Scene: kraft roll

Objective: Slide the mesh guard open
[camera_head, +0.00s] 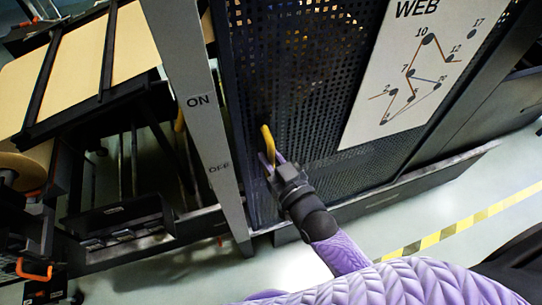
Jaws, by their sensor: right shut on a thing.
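The mesh guard (290,75) is a dark perforated panel in the middle of the head view, reaching to the right behind a white sign. A yellow handle (267,139) stands out near its left edge. My right gripper (269,160) is shut on the yellow handle, with the purple arm coming in from below right. The fingers cover the lower part of the handle. To the left of the guard, a grey post (189,108) carries the marks ON and OFF. My left gripper is not in view.
A kraft paper roll (27,169) and its web lie at the left in an open black frame. The white WEB diagram sign (407,75) is on the guard's right part. Pale floor with yellow-black tape (462,224) shows at lower right.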

